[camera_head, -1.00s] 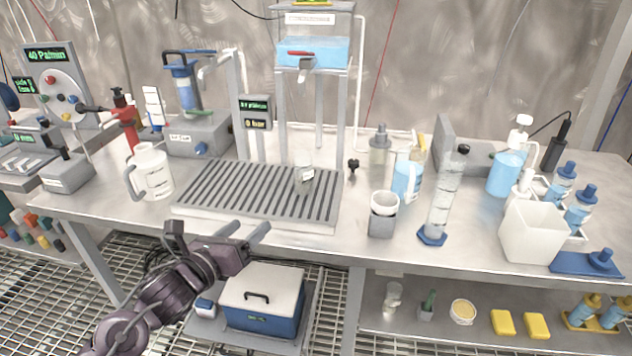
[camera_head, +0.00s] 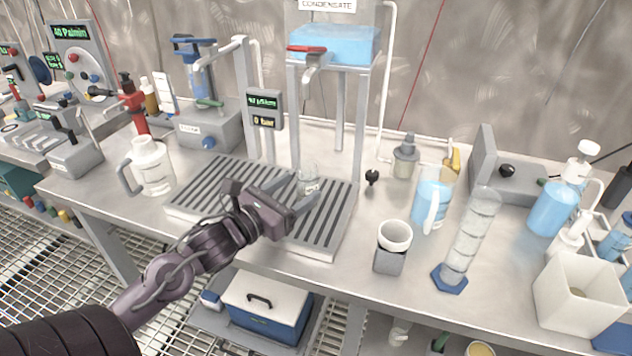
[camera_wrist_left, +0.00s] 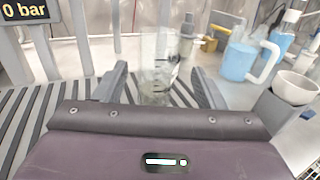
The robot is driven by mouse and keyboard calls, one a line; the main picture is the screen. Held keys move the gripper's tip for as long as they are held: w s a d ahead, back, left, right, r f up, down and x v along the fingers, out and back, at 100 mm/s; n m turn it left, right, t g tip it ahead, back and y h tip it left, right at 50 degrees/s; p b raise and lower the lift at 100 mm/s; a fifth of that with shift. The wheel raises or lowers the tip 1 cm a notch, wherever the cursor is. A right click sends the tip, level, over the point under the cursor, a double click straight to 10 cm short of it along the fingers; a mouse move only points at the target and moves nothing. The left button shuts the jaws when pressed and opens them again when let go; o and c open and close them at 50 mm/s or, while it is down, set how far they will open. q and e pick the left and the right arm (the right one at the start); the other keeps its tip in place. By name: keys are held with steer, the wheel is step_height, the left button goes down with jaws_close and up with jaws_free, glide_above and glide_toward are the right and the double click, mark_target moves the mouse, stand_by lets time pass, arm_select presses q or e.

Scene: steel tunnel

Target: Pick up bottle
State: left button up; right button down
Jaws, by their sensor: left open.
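The bottle (camera_head: 309,179) is a small clear glass vessel with dark markings. It stands upright on the slatted grey drain tray (camera_head: 190,208) under the tap. My left gripper (camera_head: 298,194) reaches in from the left, low over the tray, with its fingers pointing at the bottle. In the left wrist view the bottle (camera_wrist_left: 159,62) stands ahead, centred between the two open fingers, with visible space on both sides. The bottle's lower part is partly hidden by the gripper in the head view. My right gripper is not in view.
A tap (camera_head: 314,62) hangs above the tray from a blue tank. A cup in a grey holder (camera_head: 391,247), a blue pitcher (camera_head: 430,200) and a tall measuring cylinder (camera_head: 468,238) stand right. The bench between tray and cup is clear.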

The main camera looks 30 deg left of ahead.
mark_target(313, 176)
arm_select(q)
steer(key=shift+w+r, duration=0.1)
steer(key=shift+w, duration=0.2)
steer(key=w, duration=0.4)
steer(key=shift+w+d+p, duration=0.15)
steer(key=shift+w+p, duration=0.15)
steer(key=shift+p, duration=0.1)
steer(key=shift+w+d, duration=0.1)
steer(key=shift+w, duration=0.35)
steer(key=c, duration=1.1)
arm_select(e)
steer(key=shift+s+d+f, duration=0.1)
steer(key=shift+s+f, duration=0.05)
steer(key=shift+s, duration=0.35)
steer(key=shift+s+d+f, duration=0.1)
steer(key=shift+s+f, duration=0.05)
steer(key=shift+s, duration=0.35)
